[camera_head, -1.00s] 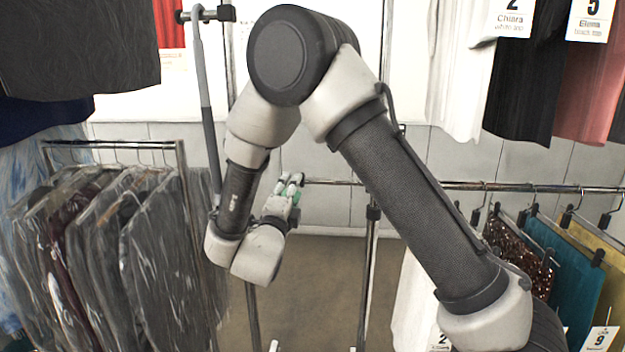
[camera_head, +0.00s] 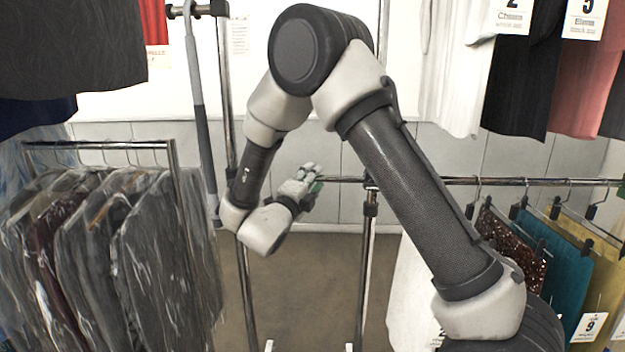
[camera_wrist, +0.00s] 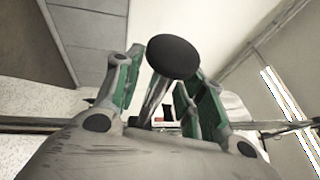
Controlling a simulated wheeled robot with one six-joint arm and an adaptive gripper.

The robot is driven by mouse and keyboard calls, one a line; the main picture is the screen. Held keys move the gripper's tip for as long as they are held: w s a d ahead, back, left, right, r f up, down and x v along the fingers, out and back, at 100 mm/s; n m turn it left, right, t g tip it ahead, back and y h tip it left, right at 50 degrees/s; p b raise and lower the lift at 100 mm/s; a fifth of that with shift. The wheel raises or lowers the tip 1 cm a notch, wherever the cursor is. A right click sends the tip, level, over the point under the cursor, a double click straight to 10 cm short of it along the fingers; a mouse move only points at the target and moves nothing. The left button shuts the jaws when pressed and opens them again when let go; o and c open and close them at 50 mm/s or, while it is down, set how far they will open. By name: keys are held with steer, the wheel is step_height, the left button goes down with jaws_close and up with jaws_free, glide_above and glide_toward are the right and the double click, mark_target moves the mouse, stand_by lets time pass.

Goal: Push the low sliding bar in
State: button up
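The low sliding bar (camera_head: 345,180) is a thin chrome tube that runs level leftward past its upright post in the head view. My gripper (camera_head: 312,181) is at its left end, and the fingers hide the bar's tip there. In the wrist view, a round black end cap (camera_wrist: 172,57) sits on a chrome tube (camera_wrist: 153,100) that lies in line with the gap between my green-padded fingers. My gripper also shows in the wrist view (camera_wrist: 160,85), with its fingers apart. I cannot tell whether either finger touches the bar.
A rack of bagged garments (camera_head: 140,250) stands at the left. Hung garments (camera_head: 560,255) stand at the right below a chrome rail. A grey upright pole (camera_head: 202,110) is left of my arm. Bare floor (camera_head: 300,280) lies between the racks.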

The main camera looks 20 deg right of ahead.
mark_target(345, 181)
steer(key=shift+w, duration=0.1)
jaws_close()
steer(key=s+d, duration=0.1)
steer(key=d, duration=0.2)
steer(key=s+d, duration=0.1)
steer(key=d, duration=0.1)
steer(key=s+d, duration=0.1)
steer(key=d, duration=0.2)
steer(key=shift+d, duration=0.35)
jaws_free()
steer(key=v, duration=1.2)
